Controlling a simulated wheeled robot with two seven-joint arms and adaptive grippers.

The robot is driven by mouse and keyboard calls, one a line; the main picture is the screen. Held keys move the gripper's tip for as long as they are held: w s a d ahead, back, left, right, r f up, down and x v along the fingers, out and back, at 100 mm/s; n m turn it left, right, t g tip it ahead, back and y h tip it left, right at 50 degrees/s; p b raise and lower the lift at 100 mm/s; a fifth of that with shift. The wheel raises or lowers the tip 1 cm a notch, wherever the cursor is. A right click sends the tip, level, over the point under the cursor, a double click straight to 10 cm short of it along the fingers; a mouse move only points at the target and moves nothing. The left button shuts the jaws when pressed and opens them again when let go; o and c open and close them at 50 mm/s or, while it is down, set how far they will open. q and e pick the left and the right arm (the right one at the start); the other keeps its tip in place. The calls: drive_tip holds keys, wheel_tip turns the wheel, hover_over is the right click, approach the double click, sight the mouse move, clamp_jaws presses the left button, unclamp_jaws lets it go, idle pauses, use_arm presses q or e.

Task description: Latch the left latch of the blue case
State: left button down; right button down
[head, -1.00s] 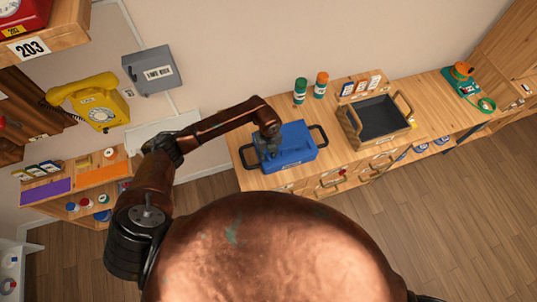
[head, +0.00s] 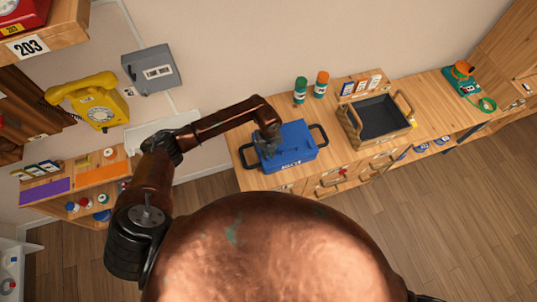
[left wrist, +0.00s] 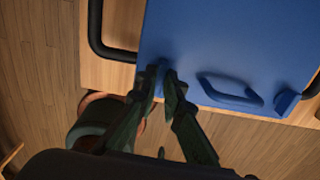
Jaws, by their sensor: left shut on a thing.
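The blue case (head: 298,143) lies closed on the wooden counter, with black handles on its two sides. My left gripper (head: 268,152) is over the left part of the case's front edge. In the left wrist view, my left gripper's fingertips (left wrist: 163,82) are closed on the small blue left latch (left wrist: 160,66), which they mostly hide. The blue front handle (left wrist: 230,90) and the right latch (left wrist: 287,102) are to the right of the fingers. The right latch sticks out from the case. How far the left latch is turned cannot be told. My right gripper is not in view.
A dark tray with wooden handles (head: 352,122) stands right of the case. A yellow dial phone (head: 96,103) and a grey box (head: 150,69) hang on the wall at left.

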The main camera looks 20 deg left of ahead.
use_arm(q)
drive_tip(key=m+b, duration=0.4)
drive_tip(key=m, duration=0.1)
drive_tip(key=shift+w+f+m+b, duration=0.1)
drive_tip(key=shift+f+m+b, duration=0.05)
drive_tip(key=shift+m+b, duration=0.2)
drive_tip(key=m+b, duration=0.4)
drive_tip(key=shift+m, duration=0.25)
drive_tip(key=m+b, duration=0.3)
drive_tip(key=m, duration=0.1)
drive_tip(key=shift+b, duration=0.4)
drive_tip(key=shift+m+b, duration=1.1)
drive_tip(key=shift+m, duration=0.4)
drive_tip(key=shift+r, duration=0.2)
drive_tip(key=c, duration=2.2)
unclamp_jaws()
drive_tip(key=shift+o, duration=0.8)
